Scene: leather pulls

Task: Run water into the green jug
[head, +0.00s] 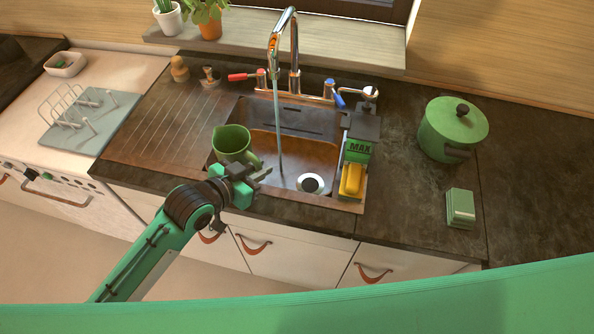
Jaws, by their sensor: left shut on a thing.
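The green jug (232,142) is at the left side of the sink (325,150), with its open mouth facing up. My left gripper (250,176) is shut on the jug at its lower right, where the handle is; the fingers partly hide the grip. The chrome tap (292,60) stands behind the sink, and a stream of water (278,125) falls from its spout into the basin, to the right of the jug and apart from it. The red tap lever (241,77) points left and the blue lever (338,98) points down to the right. My right gripper is not in view.
A caddy with a green box (357,150) and yellow sponge (350,180) stands at the sink's right edge. A green lidded pot (450,130) and a small green box (460,207) are on the right counter. The ribbed drainboard (165,125) at left is clear.

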